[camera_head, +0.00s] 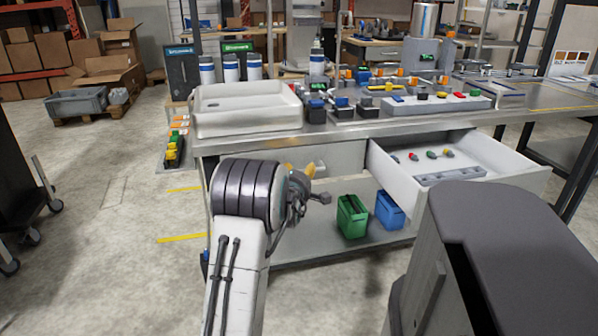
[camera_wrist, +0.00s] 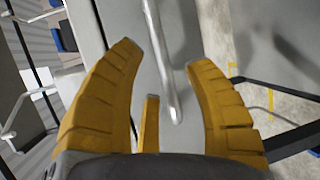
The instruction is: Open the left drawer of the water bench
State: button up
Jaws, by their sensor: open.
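The water bench (camera_head: 400,133) has a grey worktop. Its left drawer (camera_head: 270,160) is closed, its front flush under the top and partly hidden by my arm. My gripper (camera_head: 298,169) is at that drawer's front, yellow fingertips near the handle (camera_head: 316,166). In the wrist view my gripper (camera_wrist: 163,56) is open, with its yellow fingers on either side of the silver bar handle (camera_wrist: 163,65). The handle lies between the fingers with gaps on both sides, and the drawer front (camera_wrist: 120,14) is behind it. I cannot tell whether anything touches.
The right drawer (camera_head: 520,178) stands open, jutting out with small colored parts inside. A green box (camera_head: 352,217) and a blue box (camera_head: 390,210) stand on the lower shelf. A white basin (camera_head: 245,118) sits on top. The floor to the left is mostly clear.

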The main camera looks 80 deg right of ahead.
jog(key=shift+d+f, duration=0.15)
jog(key=shift+d, duration=0.65)
jog(key=shift+d+f, duration=0.15)
jog(key=shift+d, duration=0.6)
grip_shut()
